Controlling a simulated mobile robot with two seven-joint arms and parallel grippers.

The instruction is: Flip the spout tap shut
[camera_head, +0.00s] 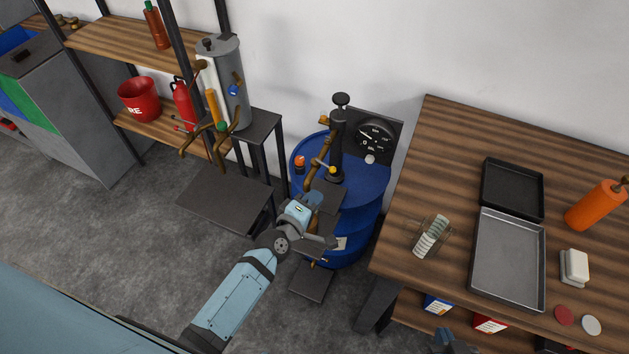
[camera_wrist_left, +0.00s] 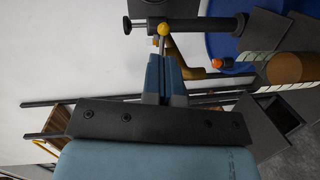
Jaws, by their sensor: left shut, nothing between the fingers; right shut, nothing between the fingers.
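A dark hand pump (camera_head: 338,140) stands upright on the blue drum (camera_head: 365,190), with a brown pipe spout (camera_head: 316,172) on its left. A yellow ball knob (camera_head: 332,170) shows by the pump, and also in the left wrist view (camera_wrist_left: 163,29) on a thin lever against the dark pump body. My left gripper (camera_head: 318,199) is shut and empty in front of the drum. In the left wrist view its fingertips (camera_wrist_left: 165,58) point at the yellow knob and appear just short of it; contact is unclear. My right gripper (camera_head: 443,337) barely shows at the bottom edge, shut.
A round gauge (camera_head: 375,136) stands behind the drum and an orange cap (camera_head: 299,161) sits on its top. At left, a grey cylinder (camera_head: 232,85) stands on a dark stand.

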